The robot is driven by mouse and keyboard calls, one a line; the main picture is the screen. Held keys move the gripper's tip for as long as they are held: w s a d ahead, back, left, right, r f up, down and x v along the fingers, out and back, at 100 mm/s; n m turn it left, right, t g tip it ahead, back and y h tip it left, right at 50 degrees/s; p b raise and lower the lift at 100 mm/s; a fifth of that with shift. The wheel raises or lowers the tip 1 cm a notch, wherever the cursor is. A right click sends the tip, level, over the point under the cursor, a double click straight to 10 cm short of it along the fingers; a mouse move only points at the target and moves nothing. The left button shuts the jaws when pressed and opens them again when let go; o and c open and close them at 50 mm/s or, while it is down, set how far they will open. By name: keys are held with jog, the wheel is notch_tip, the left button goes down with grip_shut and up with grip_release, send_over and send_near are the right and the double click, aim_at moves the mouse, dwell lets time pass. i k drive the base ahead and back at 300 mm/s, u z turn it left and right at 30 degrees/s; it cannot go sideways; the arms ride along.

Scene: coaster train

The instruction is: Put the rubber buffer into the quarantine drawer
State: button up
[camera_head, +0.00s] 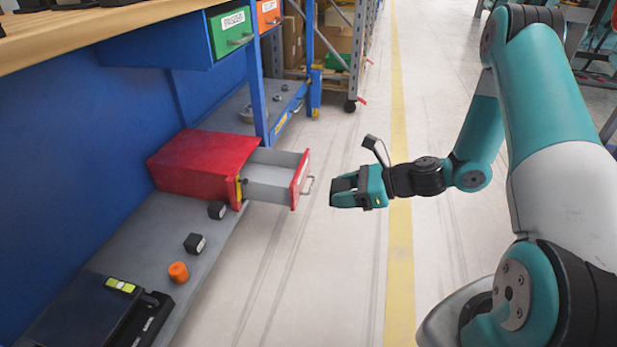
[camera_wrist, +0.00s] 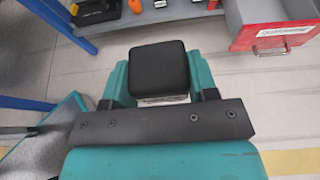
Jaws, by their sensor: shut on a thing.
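My gripper (camera_head: 338,192) is shut on a black block (camera_wrist: 159,69) with rounded corners and a pale lower side, which looks like the rubber buffer. It holds the block in the air over the floor, just right of the open drawer. The red quarantine drawer (camera_head: 300,180) is pulled out of its red cabinet (camera_head: 203,163) on the low shelf. The part of its grey inside that shows looks empty. In the wrist view its red front (camera_wrist: 272,37), with a white label and a handle, is at the upper right, apart from the held block.
The low grey shelf (camera_head: 130,232) bears two small black blocks (camera_head: 194,243), an orange cylinder (camera_head: 178,272) and a black case (camera_head: 95,312). Above are a green drawer (camera_head: 230,35) and an orange drawer (camera_head: 268,14). A blue post (camera_head: 257,95) stands behind the cabinet. Floor around my gripper is clear.

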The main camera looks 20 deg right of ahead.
aim_at(268, 176)
jog(key=z, duration=0.1)
jog(key=i, duration=1.2)
jog(key=u, duration=0.6)
